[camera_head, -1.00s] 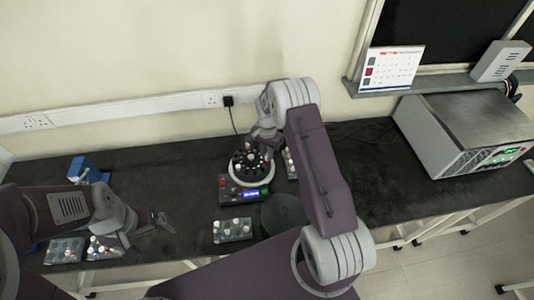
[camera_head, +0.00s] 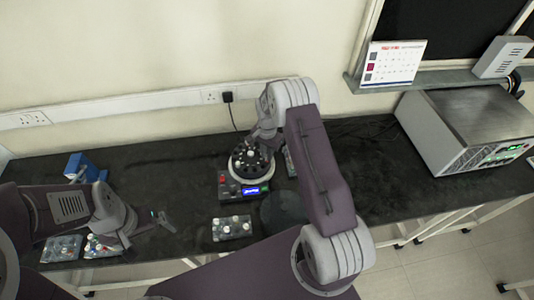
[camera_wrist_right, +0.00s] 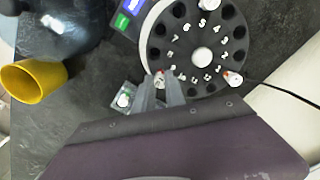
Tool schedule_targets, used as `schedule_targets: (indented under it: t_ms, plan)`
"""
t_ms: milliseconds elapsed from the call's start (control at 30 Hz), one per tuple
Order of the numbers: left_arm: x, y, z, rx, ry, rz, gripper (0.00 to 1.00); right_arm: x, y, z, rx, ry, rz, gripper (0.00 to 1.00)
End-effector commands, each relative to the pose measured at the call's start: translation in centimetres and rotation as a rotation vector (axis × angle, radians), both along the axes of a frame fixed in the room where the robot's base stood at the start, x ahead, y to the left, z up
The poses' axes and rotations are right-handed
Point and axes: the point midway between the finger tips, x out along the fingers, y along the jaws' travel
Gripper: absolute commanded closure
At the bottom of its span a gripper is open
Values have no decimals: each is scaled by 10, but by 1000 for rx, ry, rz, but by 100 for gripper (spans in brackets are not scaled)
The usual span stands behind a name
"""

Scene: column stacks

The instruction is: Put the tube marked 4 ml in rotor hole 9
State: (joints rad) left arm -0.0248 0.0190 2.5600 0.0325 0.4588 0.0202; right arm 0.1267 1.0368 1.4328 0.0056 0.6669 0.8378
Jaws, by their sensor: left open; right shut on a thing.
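The black rotor (camera_head: 240,164) sits in a round white-rimmed centrifuge at the middle of the bench. In the right wrist view the rotor (camera_wrist_right: 174,52) shows white hole numbers around a pale hub. My right gripper (camera_head: 266,143) is at the rotor's back right edge. In the wrist view its fingers (camera_wrist_right: 160,90) are shut on a tube with a white and red top (camera_wrist_right: 161,77), at the rotor's near edge. Its volume mark cannot be read, and its lower part is hidden. My left gripper (camera_head: 166,222) is open and empty above the bench, left of the centrifuge.
Another capped tube (camera_wrist_right: 233,78) stands in the rotor. Tube racks stand in front (camera_head: 232,228), at the far left (camera_head: 62,248) and beside the centrifuge (camera_wrist_right: 125,97). A yellow cup (camera_wrist_right: 33,80) shows in the wrist view. A grey instrument (camera_head: 465,130) stands right.

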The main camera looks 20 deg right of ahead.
Motion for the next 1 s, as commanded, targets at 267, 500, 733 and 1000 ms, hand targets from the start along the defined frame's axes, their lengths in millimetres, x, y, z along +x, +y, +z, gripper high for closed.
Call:
schedule_targets:
  t_ms: [267, 500, 733, 1000]
  plan:
    - [0, 0, -2, 0, 0, 0, 0, 0, 0, -3, 0, 0, 0, 100]
    - [0, 0, -2, 0, 0, 0, 0, 0, 0, -3, 0, 0, 0, 59]
    - [0, 0, -2, 0, 0, 0, 0, 0, 0, -3, 0, 0, 0, 45]
    - [0, 0, -2, 0, 0, 0, 0, 0, 0, -3, 0, 0, 0, 45]
